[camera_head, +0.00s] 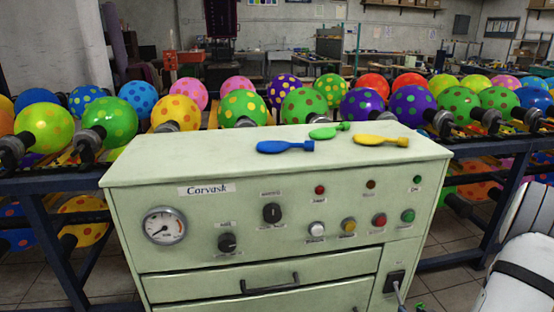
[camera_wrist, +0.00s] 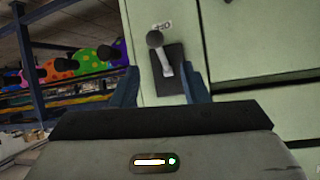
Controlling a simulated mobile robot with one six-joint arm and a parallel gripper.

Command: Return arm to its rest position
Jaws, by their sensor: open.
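My gripper (camera_wrist: 161,88) shows in the wrist view with its two dark blue fingers apart. A lever switch (camera_wrist: 160,56) on the front of the pale green cabinet (camera_wrist: 238,45) appears between the fingers. Its round dark knob points up, and the gap to my fingers cannot be judged. In the head view the same lever switch (camera_head: 396,280) sits at the cabinet's (camera_head: 130,172) lower right. White links of my arm (camera_head: 527,245) show at the right edge. My gripper is not clearly visible there.
Blue, green and yellow uninflated balloons (camera_head: 285,146) lie on the cabinet top. Racks of spotted balloons (camera_head: 243,106) stand behind it on a dark blue frame (camera_head: 50,235). The panel has a gauge (camera_head: 164,226), knobs and several buttons. Tiled floor (camera_head: 450,297) lies right of the cabinet.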

